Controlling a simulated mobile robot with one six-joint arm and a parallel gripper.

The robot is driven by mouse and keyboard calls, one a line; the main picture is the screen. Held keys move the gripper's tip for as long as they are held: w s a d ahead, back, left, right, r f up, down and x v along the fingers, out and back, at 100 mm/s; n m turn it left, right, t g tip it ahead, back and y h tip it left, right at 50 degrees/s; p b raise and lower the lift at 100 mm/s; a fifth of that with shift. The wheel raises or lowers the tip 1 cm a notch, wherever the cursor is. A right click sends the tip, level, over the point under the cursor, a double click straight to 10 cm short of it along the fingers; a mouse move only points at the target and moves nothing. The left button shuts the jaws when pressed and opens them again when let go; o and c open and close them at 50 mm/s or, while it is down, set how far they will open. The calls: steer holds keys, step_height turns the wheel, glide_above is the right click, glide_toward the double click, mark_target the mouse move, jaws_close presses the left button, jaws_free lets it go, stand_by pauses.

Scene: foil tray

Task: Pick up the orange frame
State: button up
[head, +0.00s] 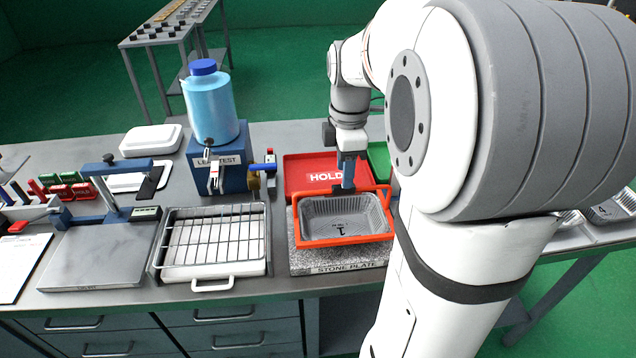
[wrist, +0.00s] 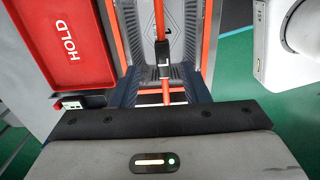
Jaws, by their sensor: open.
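The orange frame (head: 345,241) sits around the rim of a grey foil tray (head: 335,214) marked "1", on the speckled stone plate (head: 312,262). My gripper (head: 346,186) is above the frame's far side, pointing down. In the wrist view my gripper (wrist: 161,86) is open, with a dark blue finger on each side. An orange bar of the frame (wrist: 160,30) runs between the fingers, with bare gaps on both sides. The foil tray (wrist: 186,25) shows beyond. Exact contact at the fingertips is not clear from the head view.
A red HOLD tray (head: 300,170) lies just behind the stone plate; a green tray (head: 379,158) is beside it. A wire rack (head: 210,240) stands to the left, with the blue leak-test unit (head: 230,178) and bottle behind. My arm hides the bench's right part.

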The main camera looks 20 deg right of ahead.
mark_target(343, 193)
steer(key=f, duration=0.7)
steer(key=shift+s+a+f, duration=0.1)
steer(key=shift+s+f, duration=0.15)
steer(key=shift+f, duration=0.1)
steer(key=shift+c, duration=0.2)
jaws_close()
